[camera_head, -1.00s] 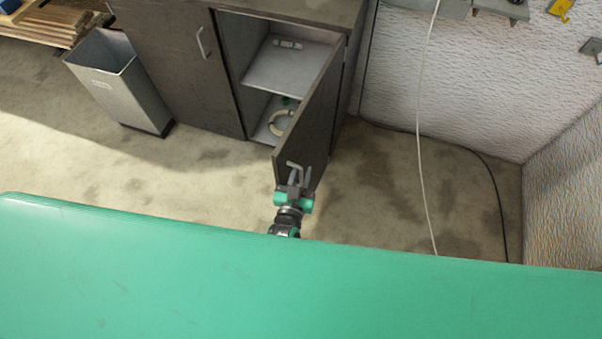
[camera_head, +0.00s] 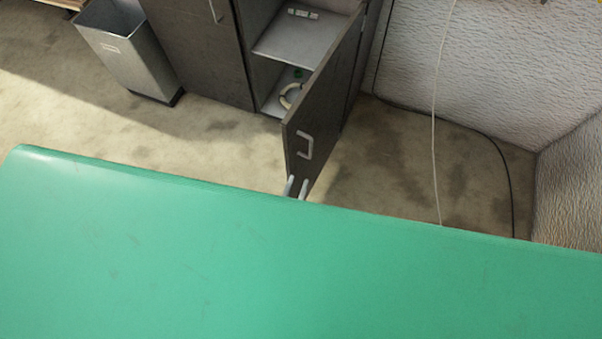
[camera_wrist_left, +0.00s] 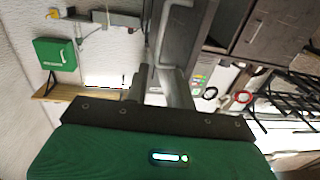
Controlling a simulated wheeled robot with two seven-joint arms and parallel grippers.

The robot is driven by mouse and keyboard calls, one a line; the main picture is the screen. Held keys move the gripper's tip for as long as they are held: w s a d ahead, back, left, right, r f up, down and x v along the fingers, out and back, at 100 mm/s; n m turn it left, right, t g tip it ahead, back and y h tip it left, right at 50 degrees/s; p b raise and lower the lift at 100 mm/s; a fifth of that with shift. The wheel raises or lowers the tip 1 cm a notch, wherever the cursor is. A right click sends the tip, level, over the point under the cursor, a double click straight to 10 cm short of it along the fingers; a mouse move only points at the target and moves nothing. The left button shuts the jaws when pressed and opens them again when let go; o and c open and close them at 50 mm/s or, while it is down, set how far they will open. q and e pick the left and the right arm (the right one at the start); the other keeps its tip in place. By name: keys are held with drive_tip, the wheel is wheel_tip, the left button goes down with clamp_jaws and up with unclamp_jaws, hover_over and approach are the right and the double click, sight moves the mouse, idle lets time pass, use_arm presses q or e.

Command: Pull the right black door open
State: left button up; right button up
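The right black door (camera_head: 322,112) stands swung wide open from the cabinet, its outer face turned right. Its pale bar handle (camera_head: 305,145) is near the free edge. My left gripper (camera_head: 297,187) shows only as two pale fingertips, below the handle and apart from it. The fingers are spread with nothing visible between them; the rest of this gripper is hidden in the head view. In the left wrist view the handle (camera_wrist_left: 160,50) lies beyond the gripper's fingers (camera_wrist_left: 155,90). My right gripper is in neither view.
The closed left door (camera_head: 200,50) is beside the open compartment, where a shelf (camera_head: 295,40) and a pale ring (camera_head: 290,95) show. A grey bin (camera_head: 125,55) stands left. A white cord (camera_head: 435,120) hangs right. Bare floor (camera_head: 215,135) lies before the cabinet.

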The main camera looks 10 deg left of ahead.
use_arm(q)
drive_tip(key=shift+s, duration=0.45)
